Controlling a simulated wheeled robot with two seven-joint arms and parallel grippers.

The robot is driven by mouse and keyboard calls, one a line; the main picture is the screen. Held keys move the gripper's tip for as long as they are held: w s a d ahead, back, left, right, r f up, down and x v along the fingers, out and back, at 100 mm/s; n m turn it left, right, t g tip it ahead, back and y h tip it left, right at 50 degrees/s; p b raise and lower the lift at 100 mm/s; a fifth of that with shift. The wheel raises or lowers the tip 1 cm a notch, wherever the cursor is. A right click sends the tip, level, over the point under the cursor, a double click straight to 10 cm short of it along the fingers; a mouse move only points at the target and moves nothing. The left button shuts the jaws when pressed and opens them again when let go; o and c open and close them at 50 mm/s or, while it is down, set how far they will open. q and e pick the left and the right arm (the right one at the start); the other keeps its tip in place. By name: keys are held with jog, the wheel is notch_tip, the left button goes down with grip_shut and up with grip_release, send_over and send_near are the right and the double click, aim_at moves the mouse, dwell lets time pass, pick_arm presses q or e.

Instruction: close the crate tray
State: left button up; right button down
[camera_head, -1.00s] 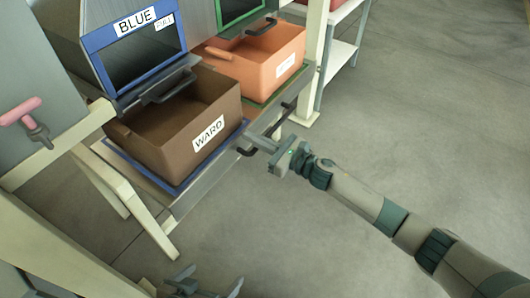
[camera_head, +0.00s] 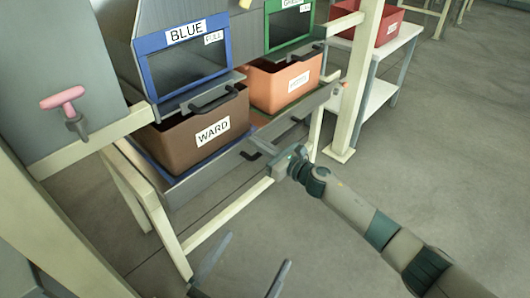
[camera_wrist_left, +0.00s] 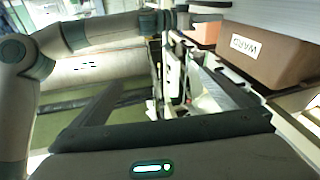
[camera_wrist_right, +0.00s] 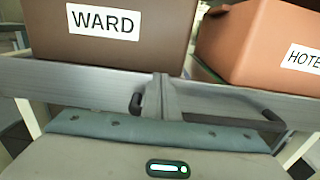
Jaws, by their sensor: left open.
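The crate tray (camera_head: 215,174) is a grey metal shelf front with a black handle (camera_head: 300,121), below the blue and green bins. It carries a brown WARD crate (camera_head: 180,145) and an orange crate (camera_head: 268,92). Both crates sit partly under the bins. My right gripper (camera_head: 262,146) is at the tray front; its fingers (camera_wrist_right: 161,97) are together in the right wrist view and point at the metal front, between the visible ends of the handle. Whether the fingertips touch is unclear. My left gripper (camera_head: 246,262) is open and empty, low in front of the tray.
A cream post (camera_head: 355,95) stands right of the tray, and cream frame legs (camera_head: 150,205) are below it. A pink-handled valve (camera_head: 65,105) is at the left. A red crate (camera_head: 372,32) is on a white side shelf. The floor to the right is clear.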

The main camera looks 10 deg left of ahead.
aim_at(242, 132)
jog(key=b+x, duration=0.1)
jog(key=x, duration=0.3)
jog(key=shift+f+b, duration=0.1)
jog(key=shift+b, duration=0.3)
jog(key=shift+a, duration=0.15)
jog(key=shift+w+r, duration=0.1)
jog(key=shift+r, duration=0.15)
pick_arm(q)
jog(key=s+r+t+h, duration=0.1)
jog(key=s+r+t, duration=0.2)
jog(key=r+t, duration=0.2)
notch_tip(242, 132, up, 3)
jog(key=shift+s+a+f, duration=0.15)
jog(key=shift+a, duration=0.15)
pick_arm(e)
jog(key=shift+r, duration=0.2)
